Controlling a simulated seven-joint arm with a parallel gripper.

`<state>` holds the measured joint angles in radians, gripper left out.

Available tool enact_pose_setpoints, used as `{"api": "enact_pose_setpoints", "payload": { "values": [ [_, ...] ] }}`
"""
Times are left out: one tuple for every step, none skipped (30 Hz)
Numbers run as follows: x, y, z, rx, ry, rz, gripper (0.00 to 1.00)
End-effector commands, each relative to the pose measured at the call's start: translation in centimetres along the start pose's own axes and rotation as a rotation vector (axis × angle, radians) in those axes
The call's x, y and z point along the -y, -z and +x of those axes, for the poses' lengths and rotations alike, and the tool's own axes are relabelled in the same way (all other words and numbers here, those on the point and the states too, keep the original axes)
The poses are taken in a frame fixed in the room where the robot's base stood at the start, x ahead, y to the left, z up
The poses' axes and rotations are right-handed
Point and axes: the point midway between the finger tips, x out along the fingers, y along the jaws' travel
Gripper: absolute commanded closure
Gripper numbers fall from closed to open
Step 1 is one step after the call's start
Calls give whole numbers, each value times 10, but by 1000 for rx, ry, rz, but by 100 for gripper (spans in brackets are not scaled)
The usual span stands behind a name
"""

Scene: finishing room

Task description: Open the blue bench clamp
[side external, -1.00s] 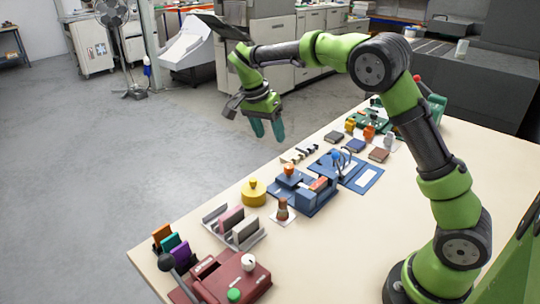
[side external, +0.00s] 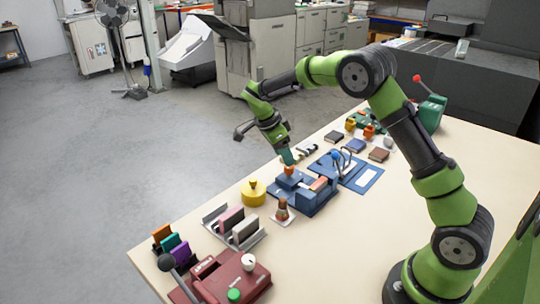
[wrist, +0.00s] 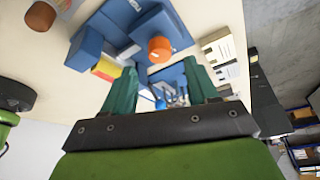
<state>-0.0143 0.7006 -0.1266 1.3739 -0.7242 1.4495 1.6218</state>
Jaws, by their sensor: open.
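The blue bench clamp (side external: 313,198) stands on the bench, with blue blocks, an orange knob (side external: 289,170) and an orange-red piece between its parts. In the wrist view the clamp (wrist: 88,48) is at the upper left, and its orange knob (wrist: 159,47) lies just beyond the gap between my fingertips. My gripper (side external: 288,159) is open and points down at the knob. It also shows in the wrist view (wrist: 159,68), with two green fingers apart and nothing between them. Whether a fingertip touches the knob I cannot tell.
A blue board (side external: 366,180) with a blue-knobbed lever lies right of the clamp. A yellow round pot (side external: 253,194), a grey rack (side external: 246,241) and a maroon device (side external: 228,276) stand left and in front. Small dark tools lie behind. The bench's right side is clear.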

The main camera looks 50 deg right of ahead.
Motion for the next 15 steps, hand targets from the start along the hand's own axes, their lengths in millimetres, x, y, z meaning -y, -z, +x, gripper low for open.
{"api": "enact_pose_setpoints", "payload": {
  "values": [
    [0, 0, 10, -1, -3, 0, 41],
    [0, 1, 16, 0, -3, 1, 41],
    [-1, 0, 22, 0, -4, 0, 41],
    [0, 0, 26, 0, -3, 0, 41],
    [0, 0, 30, 0, -3, 0, 41],
    [0, 0, 34, 0, -2, 0, 41],
    [0, 0, 37, 1, -1, -1, 41],
    [0, 0, 39, 0, -2, 0, 41],
    [0, 0, 42, 1, -1, 0, 41],
    [0, 0, 44, 1, -1, 0, 41],
    [0, 0, 45, 1, 0, 0, 41],
    [0, 0, 46, 1, 0, 0, 41],
    [0, 0, 46, 1, 0, 0, 41],
    [0, 0, 46, 1, 0, 0, 41],
    [0, 0, 46, 1, 0, 0, 41]
  ]
}}
